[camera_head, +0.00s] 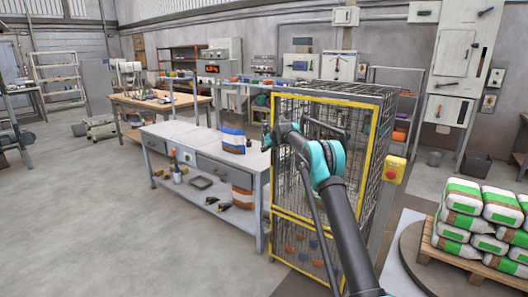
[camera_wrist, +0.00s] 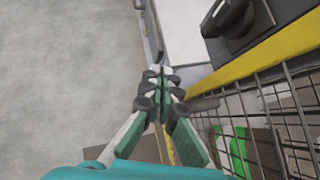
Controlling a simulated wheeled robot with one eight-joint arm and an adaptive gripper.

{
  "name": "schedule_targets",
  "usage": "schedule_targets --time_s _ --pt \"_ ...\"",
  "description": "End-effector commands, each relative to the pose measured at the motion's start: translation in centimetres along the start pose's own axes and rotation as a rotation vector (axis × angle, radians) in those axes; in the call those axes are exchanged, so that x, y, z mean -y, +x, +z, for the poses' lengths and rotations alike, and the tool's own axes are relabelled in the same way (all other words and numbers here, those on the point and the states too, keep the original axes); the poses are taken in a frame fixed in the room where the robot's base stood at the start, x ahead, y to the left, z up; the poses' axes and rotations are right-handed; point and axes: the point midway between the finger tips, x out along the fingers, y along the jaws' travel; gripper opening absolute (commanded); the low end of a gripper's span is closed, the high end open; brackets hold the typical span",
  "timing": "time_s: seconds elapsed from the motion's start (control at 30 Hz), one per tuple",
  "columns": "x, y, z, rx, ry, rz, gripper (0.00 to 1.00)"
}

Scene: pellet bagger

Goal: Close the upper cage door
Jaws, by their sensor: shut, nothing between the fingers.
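The cage (camera_head: 395,125) is wire mesh with a yellow-edged front. The upper cage door (camera_head: 326,98) shows as a yellow-framed mesh panel above a lower yellow-framed section (camera_head: 300,250). My arm covers much of it, and I cannot tell how far it stands open. My gripper (camera_head: 267,138) is at the panel's left edge, at about mid-height of the upper part. In the wrist view my gripper (camera_wrist: 163,72) has its fingertips together and holds nothing. A yellow frame bar (camera_wrist: 265,55) and mesh (camera_wrist: 270,120) lie right of the fingers. I cannot tell whether they touch.
A grey workbench (camera_head: 175,133) with a blue-and-white bag (camera_head: 233,140) stands left of the cage. A yellow box with a red button (camera_head: 395,168) is at the cage's right. Stacked sacks (camera_head: 465,195) on a pallet stand further right. The floor at left is clear.

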Motion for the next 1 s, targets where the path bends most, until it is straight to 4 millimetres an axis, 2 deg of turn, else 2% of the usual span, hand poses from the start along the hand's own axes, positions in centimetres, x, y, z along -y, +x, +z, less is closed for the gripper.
schedule_targets --time_s 0.5,0.73,0.87,1.0 --pt "-4.7 -4.8 2.2 -0.001 -0.002 0.001 0.0" --pt "-5.8 -6.2 2.7 -0.002 -0.007 -0.001 0.0" --pt "-5.5 -8.0 1.7 -0.016 -0.088 -0.009 0.0" --pt "-4.6 -11.9 -1.2 -0.055 -0.298 -0.023 0.0"
